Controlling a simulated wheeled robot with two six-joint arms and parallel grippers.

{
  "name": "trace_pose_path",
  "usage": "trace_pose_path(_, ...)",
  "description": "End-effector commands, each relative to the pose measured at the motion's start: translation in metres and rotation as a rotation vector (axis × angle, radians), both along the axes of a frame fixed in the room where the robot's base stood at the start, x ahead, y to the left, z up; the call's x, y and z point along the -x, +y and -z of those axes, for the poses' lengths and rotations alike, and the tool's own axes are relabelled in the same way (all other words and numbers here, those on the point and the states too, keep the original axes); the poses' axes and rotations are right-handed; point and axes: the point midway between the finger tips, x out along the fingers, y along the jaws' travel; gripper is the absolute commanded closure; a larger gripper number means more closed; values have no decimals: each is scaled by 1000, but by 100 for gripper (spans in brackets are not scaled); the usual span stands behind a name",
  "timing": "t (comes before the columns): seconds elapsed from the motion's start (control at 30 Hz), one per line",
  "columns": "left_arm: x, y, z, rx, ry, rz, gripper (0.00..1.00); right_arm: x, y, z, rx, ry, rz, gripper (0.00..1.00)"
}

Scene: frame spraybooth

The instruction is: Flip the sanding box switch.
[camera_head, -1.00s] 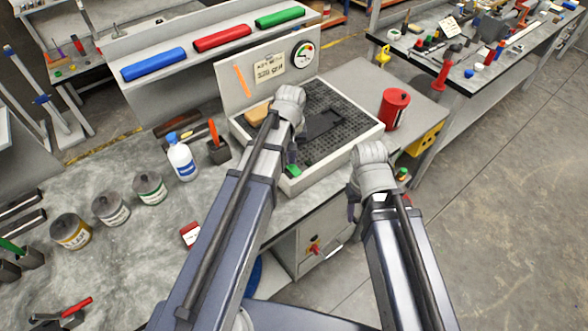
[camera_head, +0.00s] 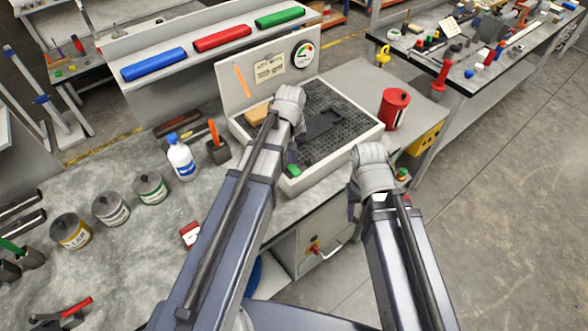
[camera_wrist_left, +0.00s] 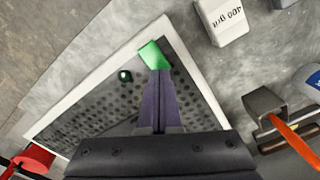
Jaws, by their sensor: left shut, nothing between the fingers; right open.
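The sanding box (camera_head: 375,133) is a pale box with a dark perforated top, a back panel and a round gauge. A green switch (camera_head: 292,171) sits on its front rim. It also shows in the left wrist view (camera_wrist_left: 154,54). My left gripper (camera_wrist_left: 157,75) is shut and empty, its fingertips right at the green switch. I cannot tell whether they touch it.
A red can (camera_head: 395,109) stands right of the box. A white bottle (camera_head: 181,157), a dark holder (camera_head: 219,151) and several tins stand to the left. A sanding block (camera_wrist_left: 222,20) marked 400 grit lies near the box. A cabinet (camera_head: 325,225) is below the bench front.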

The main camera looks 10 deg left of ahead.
Motion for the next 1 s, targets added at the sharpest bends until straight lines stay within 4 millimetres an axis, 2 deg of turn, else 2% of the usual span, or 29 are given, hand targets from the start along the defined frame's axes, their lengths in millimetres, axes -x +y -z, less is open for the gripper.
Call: trace_pose_path(1.0,0,0,11,0,0,0,100,0,0,11,0,0,0,50)
